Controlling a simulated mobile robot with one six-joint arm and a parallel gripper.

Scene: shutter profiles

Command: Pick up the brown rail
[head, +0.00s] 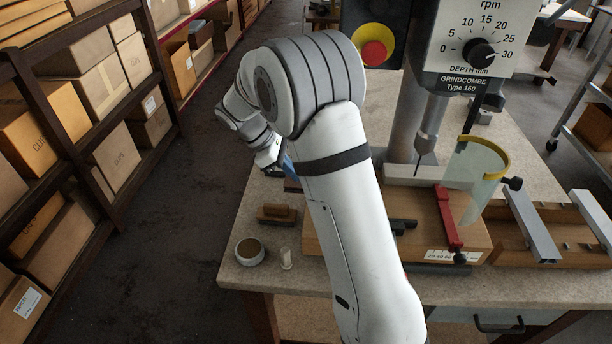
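I cannot pick out a long brown rail for certain; my arm covers the middle of the bench. A short brown wooden piece (277,213) with a stepped top lies on the left of the bench. Two pale grey rails, one nearer the middle (531,226) and one at the right edge (594,217), lie across brown wooden supports (560,252). My gripper (275,160) is small in view, above the bench's left edge, and partly hidden by my arm. A blue part shows beside it. I cannot tell whether its fingers are open or shut.
A drill press (430,110) stands on the bench (240,277). A round pot (250,252) and a small pale peg (286,259) stand front left. Box shelves (95,205) line the left; the aisle floor is clear.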

